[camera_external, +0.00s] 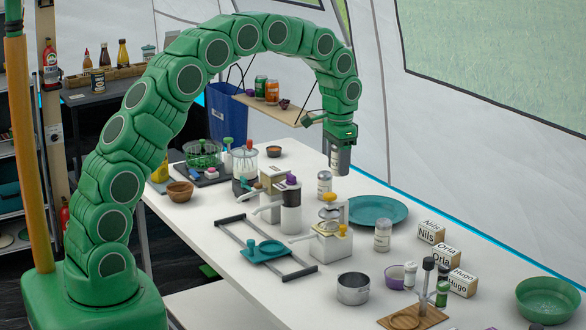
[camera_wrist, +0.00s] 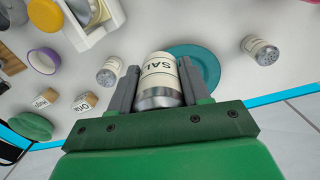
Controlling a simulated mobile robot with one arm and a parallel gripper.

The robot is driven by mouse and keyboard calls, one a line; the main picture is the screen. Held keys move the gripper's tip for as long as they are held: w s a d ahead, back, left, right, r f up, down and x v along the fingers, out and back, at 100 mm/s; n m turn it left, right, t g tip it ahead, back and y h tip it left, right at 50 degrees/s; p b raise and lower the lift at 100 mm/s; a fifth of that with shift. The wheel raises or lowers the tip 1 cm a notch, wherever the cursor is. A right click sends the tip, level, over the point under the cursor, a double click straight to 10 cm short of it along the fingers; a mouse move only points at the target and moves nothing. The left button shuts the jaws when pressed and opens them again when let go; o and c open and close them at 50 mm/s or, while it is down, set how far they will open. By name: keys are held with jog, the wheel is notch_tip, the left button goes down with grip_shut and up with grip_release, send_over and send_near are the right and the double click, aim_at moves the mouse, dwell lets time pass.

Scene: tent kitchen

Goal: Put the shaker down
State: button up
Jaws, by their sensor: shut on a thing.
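The shaker (camera_external: 339,161) is a small pale cylinder with a grey metal end, held below my gripper (camera_external: 340,136). In the wrist view the shaker (camera_wrist: 158,72) shows a cream label with the letters "SAL", and its metal end is towards the camera. The fingers of my gripper (camera_wrist: 157,86) are shut on its two sides. The shaker appears to hang above the far side of the white table (camera_external: 225,282), clear of its top.
Two similar shakers stand on the table, one (camera_external: 324,184) just below the held one and another (camera_external: 382,237) nearer. A teal plate (camera_external: 375,211) lies between them at the back edge. Several name blocks (camera_external: 431,233) stand to the right. A hanging shelf (camera_external: 262,106) is left of my gripper.

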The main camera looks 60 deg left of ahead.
jog(key=shift+f, duration=1.55)
send_near(371, 214)
jog(key=shift+s+r, duration=1.2)
jog(key=shift+s, duration=1.15)
jog(key=w+f, duration=0.1)
jog(key=f, duration=0.1)
jog(key=w+f, duration=0.2)
jog(key=shift+d, duration=0.15)
jog(key=shift+w+f, duration=0.35)
jog(key=shift+w, duration=0.15)
jog(key=shift+w+f, duration=0.1)
jog(key=shift+f, duration=0.05)
jog(key=shift+w+f, duration=0.15)
jog(key=shift+f, duration=1.65)
jog(key=shift+f, duration=0.1)
